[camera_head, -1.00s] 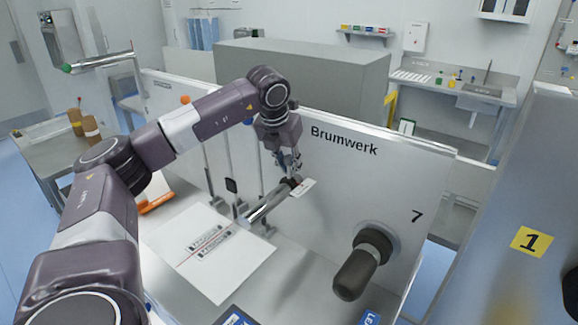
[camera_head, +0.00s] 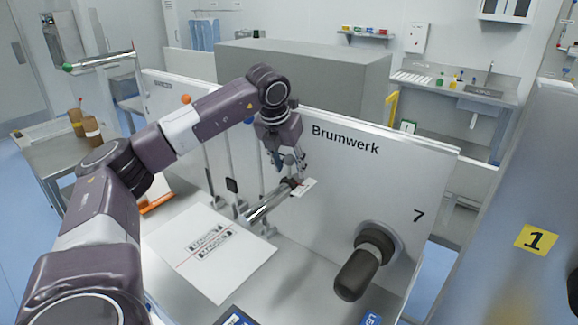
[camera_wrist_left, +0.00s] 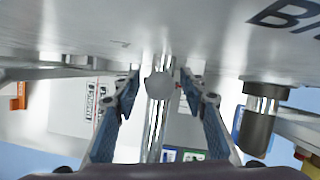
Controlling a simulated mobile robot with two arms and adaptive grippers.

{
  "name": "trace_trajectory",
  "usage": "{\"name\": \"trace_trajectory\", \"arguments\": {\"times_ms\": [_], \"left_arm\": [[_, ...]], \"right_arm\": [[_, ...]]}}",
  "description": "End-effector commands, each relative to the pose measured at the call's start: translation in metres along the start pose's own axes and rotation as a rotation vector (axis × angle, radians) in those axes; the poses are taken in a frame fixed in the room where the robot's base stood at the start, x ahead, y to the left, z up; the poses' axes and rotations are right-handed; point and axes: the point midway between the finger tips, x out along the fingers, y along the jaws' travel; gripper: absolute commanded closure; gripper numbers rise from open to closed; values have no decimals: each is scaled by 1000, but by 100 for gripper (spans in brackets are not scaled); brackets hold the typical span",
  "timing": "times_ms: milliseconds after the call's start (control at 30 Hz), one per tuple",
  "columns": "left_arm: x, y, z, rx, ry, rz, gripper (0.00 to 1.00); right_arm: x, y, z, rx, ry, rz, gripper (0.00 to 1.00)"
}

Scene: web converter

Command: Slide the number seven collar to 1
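A metal shaft (camera_head: 264,205) sticks out from the white panel marked Brumwerk and 7 (camera_head: 330,190). A dark collar (camera_head: 291,184) sits on the shaft near the panel, with a small white plate (camera_head: 304,188) beside it; I cannot read its marks. My left gripper (camera_head: 287,166) is just above the collar, fingers apart and empty. In the left wrist view the open fingers (camera_wrist_left: 159,84) lie either side of the shaft (camera_wrist_left: 154,135), with a round grey piece (camera_wrist_left: 159,87) between the tips. Whether they touch it I cannot tell. My right gripper is out of view.
A thick dark cylinder (camera_head: 357,273) juts from the panel below the 7. Thin vertical rods (camera_head: 229,160) stand left of my gripper. A white sheet (camera_head: 209,253) lies on the surface below. A yellow sign with 1 (camera_head: 536,239) is at right.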

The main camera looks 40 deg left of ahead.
Motion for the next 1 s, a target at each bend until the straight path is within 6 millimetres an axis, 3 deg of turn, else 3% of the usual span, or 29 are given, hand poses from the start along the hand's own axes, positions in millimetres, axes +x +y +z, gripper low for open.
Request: {"name": "trace_trajectory", "arguments": {"times_ms": [167, 500, 700, 1000], "left_arm": [[-10, 0, 1, 0, -2, -1, 61], [-78, -1, 2, 0, -5, -2, 61], [-109, -1, 1, 1, -2, -2, 61], [-120, 0, 0, 0, 0, 0, 61]], "right_arm": [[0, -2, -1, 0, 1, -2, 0], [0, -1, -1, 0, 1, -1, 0], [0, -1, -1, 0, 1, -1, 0], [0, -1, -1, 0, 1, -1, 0]]}}
